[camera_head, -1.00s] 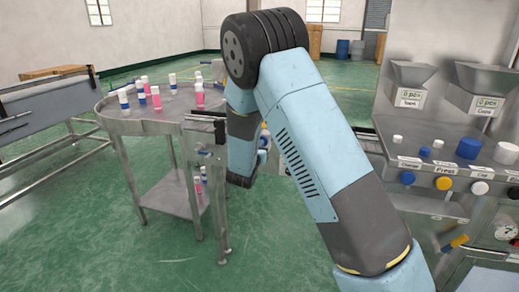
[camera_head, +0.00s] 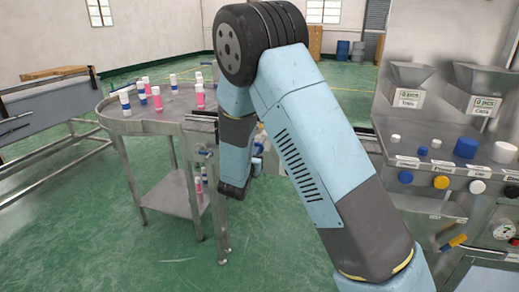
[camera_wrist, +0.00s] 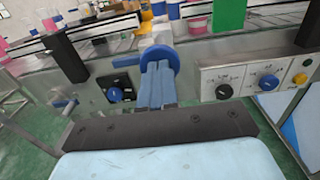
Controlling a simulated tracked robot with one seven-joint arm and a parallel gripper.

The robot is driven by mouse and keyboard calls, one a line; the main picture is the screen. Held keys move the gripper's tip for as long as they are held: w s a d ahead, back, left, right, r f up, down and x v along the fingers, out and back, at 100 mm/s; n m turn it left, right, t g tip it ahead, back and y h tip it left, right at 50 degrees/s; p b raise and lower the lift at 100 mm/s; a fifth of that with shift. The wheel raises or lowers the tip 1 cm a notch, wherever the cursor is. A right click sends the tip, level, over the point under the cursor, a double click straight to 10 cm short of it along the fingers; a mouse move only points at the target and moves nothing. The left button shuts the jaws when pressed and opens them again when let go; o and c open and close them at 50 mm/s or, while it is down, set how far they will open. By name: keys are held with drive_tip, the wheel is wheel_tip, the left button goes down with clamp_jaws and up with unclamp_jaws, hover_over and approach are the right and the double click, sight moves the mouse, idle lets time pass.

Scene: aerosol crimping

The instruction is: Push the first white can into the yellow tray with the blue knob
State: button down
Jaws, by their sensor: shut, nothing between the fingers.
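The blue knob (camera_wrist: 161,57) is a round disc at the upper middle of the wrist view, facing me on the front of the machine. A white can is not clearly made out there. In the head view, my arm hides this spot.
A black dial panel (camera_wrist: 117,92) is left of the fingers and a light panel with knobs (camera_wrist: 262,78) right. A round steel table (camera_head: 150,125) holds several pink and white bottles (camera_head: 157,98). A console with coloured knobs (camera_head: 441,182) stands at the right.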

drive_tip(key=v, duration=0.7)
drive_tip(key=shift+s, duration=0.4)
drive_tip(key=shift+a, duration=0.1)
drive_tip(key=s+d+r+m+g+h, duration=0.2)
drive_tip(key=s+d+r+m+g, duration=0.2)
drive_tip(key=d+m, duration=0.3)
drive_tip(key=s+d+r+m+g+h, duration=0.1)
drive_tip(key=s+d+r+m+g, duration=0.35)
drive_tip(key=d, duration=0.45)
drive_tip(key=s+d+r+m+g+h, duration=0.2)
drive_tip(key=s+d+r+m+g, duration=0.15)
drive_tip(key=d+m, duration=0.35)
drive_tip(key=s+d+r+m+g+y, duration=0.1)
drive_tip(key=s+d+m+y, duration=0.15)
drive_tip(key=s, duration=0.35)
drive_tip(key=s+d+r+m+g+y, duration=0.1)
drive_tip(key=s+m+g+y, duration=0.2)
drive_tip(key=s, duration=0.4)
drive_tip(key=s+a+r+m+t+y, duration=0.4)
drive_tip(key=s+r+m+y, duration=0.1)
drive_tip(key=s+m, duration=0.3)
drive_tip(key=shift+s+a+r+t+y, duration=0.15)
drive_tip(key=shift+a+r+t+y, duration=0.15)
drive_tip(key=shift+y, duration=0.05)
